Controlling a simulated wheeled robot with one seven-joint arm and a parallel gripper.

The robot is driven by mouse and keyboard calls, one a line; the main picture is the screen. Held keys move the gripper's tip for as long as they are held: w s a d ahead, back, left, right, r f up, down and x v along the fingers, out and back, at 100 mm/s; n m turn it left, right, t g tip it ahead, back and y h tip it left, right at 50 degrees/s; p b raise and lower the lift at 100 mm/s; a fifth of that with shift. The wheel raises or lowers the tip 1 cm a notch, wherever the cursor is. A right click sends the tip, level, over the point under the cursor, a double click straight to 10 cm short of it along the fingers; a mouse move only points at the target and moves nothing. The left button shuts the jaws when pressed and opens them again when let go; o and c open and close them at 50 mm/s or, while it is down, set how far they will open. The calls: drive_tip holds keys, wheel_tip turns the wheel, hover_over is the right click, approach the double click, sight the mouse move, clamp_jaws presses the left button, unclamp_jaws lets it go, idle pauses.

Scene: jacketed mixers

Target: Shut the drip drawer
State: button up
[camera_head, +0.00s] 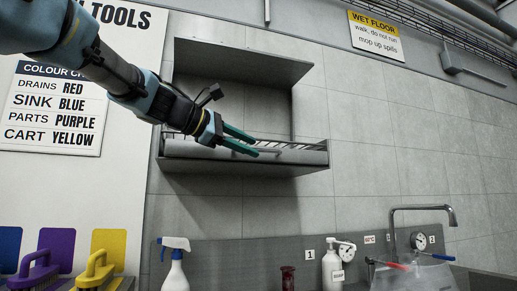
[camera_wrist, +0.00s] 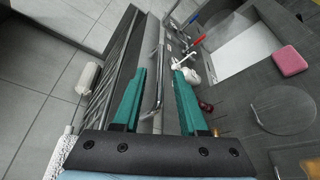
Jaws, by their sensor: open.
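The drip drawer (camera_head: 305,157) is the grey, long-fronted drawer at the bottom of the wall-mounted cabinet. It stands out from the wall, and a wire rack shows above its front. In the wrist view its front (camera_wrist: 150,45) runs up the picture, with a metal bar handle (camera_wrist: 159,75) along it. My gripper (camera_head: 257,147) has green fingers and is open in front of the drawer. In the wrist view the handle appears between the fingers of my gripper (camera_wrist: 160,70). I cannot tell whether they touch it.
The cabinet's grey hood (camera_head: 240,60) hangs above the drawer. Below are a white spray bottle (camera_head: 176,265), a pump bottle (camera_head: 332,268), a dark red item (camera_head: 288,278) and a sink tap (camera_head: 425,208). Purple (camera_head: 35,270) and yellow brushes (camera_head: 95,270) stand at left.

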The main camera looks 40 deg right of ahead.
sight(260, 150)
drive_tip(key=shift+x, duration=2)
drive_tip(key=shift+f, duration=0.1)
drive_tip(key=shift+c, duration=0.3)
clamp_jaws()
